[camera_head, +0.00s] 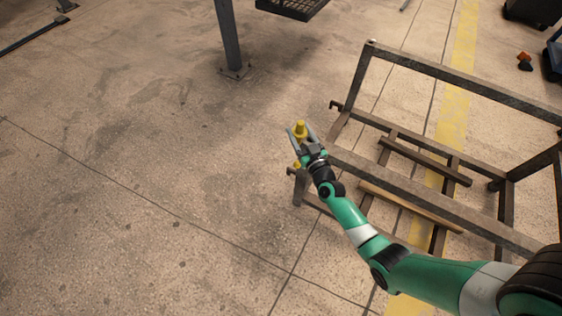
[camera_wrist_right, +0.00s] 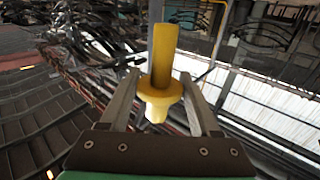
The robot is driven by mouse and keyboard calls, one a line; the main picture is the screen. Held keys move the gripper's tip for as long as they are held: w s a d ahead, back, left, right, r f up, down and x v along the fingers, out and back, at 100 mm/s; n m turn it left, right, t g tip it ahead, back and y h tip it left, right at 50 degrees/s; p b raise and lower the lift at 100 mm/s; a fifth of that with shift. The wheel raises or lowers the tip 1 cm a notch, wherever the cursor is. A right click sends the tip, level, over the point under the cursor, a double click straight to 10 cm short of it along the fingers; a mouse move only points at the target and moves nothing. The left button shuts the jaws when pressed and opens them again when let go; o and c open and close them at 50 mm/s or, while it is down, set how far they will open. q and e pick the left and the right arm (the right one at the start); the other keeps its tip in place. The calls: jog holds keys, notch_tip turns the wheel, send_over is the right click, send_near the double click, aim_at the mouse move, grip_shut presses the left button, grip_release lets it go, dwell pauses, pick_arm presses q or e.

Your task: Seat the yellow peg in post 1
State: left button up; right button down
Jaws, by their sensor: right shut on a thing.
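The yellow peg (camera_head: 300,128) is between the fingers of my right gripper (camera_head: 301,134), at the left end of a grey metal rack. In the right wrist view the peg (camera_wrist_right: 163,58) has a long stem, a wide collar and a short stub. The fingers of the right gripper (camera_wrist_right: 159,80) close on it around the collar. A small yellow patch also shows just below the gripper in the head view; I cannot tell whether it is the peg's other end. I cannot make out which part is post 1. My left gripper is not in view.
The grey metal rack (camera_head: 440,75) with crossbars and hooked ends fills the right side, partly behind my right arm. A grey upright column (camera_head: 228,35) stands on the floor at the top. Open concrete floor (camera_head: 130,180) lies to the left.

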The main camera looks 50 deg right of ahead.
jog(key=d+m+g+h, duration=0.1)
jog(key=d+h, duration=0.1)
jog(key=d, duration=0.6)
jog(key=shift+d+r+m+g+b, duration=0.25)
jog(key=shift+d+m+g+b, duration=0.05)
jog(key=shift+m+b, duration=0.1)
jog(key=shift+s, duration=0.1)
notch_tip(320, 180, down, 6)
jog(key=b, duration=0.5)
jog(key=shift+a, duration=0.1)
jog(key=shift+f+b, duration=3)
jog(key=shift+f, duration=0.2)
dwell(0.8)
jog(key=shift+c, duration=0.2)
grip_release()
jog(key=shift+f, duration=0.2)
